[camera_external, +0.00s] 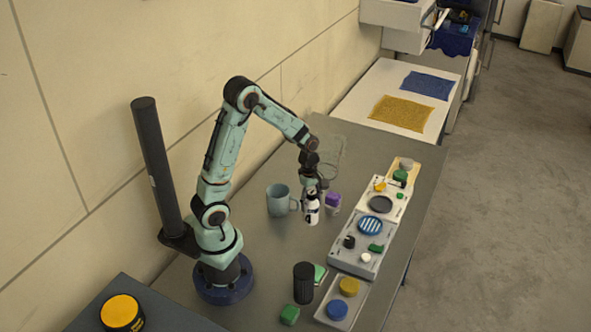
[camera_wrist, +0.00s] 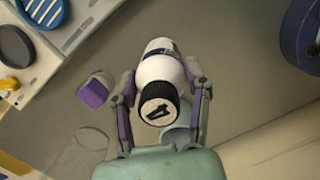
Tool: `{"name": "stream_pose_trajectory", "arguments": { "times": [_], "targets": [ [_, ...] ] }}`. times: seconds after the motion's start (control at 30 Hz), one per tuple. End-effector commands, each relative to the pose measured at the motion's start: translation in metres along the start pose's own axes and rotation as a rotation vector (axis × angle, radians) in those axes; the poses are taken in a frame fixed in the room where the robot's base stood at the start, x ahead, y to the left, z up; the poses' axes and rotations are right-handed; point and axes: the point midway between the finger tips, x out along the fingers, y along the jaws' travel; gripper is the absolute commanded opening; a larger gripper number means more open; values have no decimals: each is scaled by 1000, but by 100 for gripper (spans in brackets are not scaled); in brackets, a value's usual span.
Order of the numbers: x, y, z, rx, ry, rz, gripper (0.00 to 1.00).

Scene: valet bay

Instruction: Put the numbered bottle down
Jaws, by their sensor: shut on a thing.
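The numbered bottle (camera_external: 312,208) is white with a dark band and a black cap. In the wrist view the bottle (camera_wrist: 160,70) shows a figure on its cap that looks like a 4. My gripper (camera_external: 312,188) is shut on it, with one finger on each side of its body in the wrist view (camera_wrist: 160,85). The bottle looks about upright in the external view. I cannot tell whether its base touches the table (camera_external: 240,270).
A blue-grey mug (camera_external: 279,200) stands just left of the bottle, and a purple-topped white item (camera_external: 333,201) close on its right. Grey trays (camera_external: 345,258) with discs and small blocks lie further right. A black canister (camera_external: 303,283) stands nearer the camera. Bare table lies between.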

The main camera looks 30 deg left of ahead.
Motion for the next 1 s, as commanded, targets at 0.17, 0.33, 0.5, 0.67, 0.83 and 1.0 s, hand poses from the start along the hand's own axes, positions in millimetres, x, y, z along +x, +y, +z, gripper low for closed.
{"name": "stream_pose_trajectory", "arguments": {
  "times": [0.17, 0.33, 0.5, 0.67, 0.83, 1.0],
  "targets": [
    [21, -5, 9, 75, -2, -13, 8],
    [45, -4, 6, 75, -2, -11, 8],
    [70, -5, 2, 74, -1, -12, 8],
    [83, -4, 1, 74, -2, -8, 8],
    [83, -4, 1, 74, -3, -7, 8],
    [86, -4, 0, 73, -2, -7, 8]
  ]
}}
